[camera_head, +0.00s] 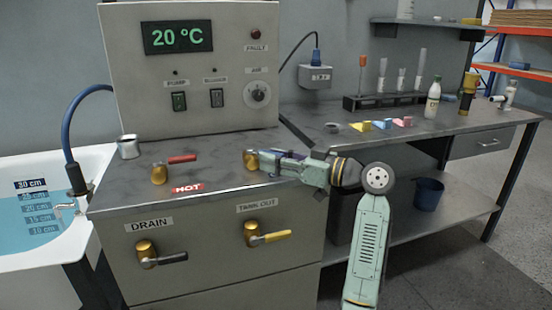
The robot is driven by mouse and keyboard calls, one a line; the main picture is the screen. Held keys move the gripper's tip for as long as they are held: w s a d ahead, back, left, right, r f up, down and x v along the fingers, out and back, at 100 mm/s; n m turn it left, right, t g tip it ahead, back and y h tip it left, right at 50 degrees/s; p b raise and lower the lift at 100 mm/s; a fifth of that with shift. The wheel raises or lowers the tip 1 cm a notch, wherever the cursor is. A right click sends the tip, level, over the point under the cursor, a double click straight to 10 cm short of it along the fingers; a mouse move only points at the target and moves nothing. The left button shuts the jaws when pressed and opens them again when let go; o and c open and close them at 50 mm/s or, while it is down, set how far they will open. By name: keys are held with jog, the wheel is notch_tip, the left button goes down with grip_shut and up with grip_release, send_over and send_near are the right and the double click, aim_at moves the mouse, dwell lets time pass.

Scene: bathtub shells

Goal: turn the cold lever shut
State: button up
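A brass valve (250,158) stands on the grey counter to the right of the HOT valve. It is in the place of the cold valve, but no cold label shows. My gripper (266,160) reaches in from the right, low over the counter, with its fingertips at this valve's right side. The valve's lever is hidden behind or between the fingers, so its angle cannot be seen. I cannot tell whether the fingers are closed on it. The HOT valve (160,173) has a red lever (182,159) pointing right.
A control box (215,115) reading 20 °C stands behind the valves. A metal cup (128,147) is at the left. DRAIN (147,250) and TANK OUT (252,230) valves are on the front panel. A water-filled tub (85,165) is at left, a bench (440,133) at right.

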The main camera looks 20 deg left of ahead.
jog(key=shift+d, duration=0.1)
jog(key=s+d, duration=0.2)
jog(key=d, duration=0.9)
jog(key=shift+d, duration=0.3)
jog(key=shift+s, duration=0.1)
jog(key=shift+c, duration=0.2)
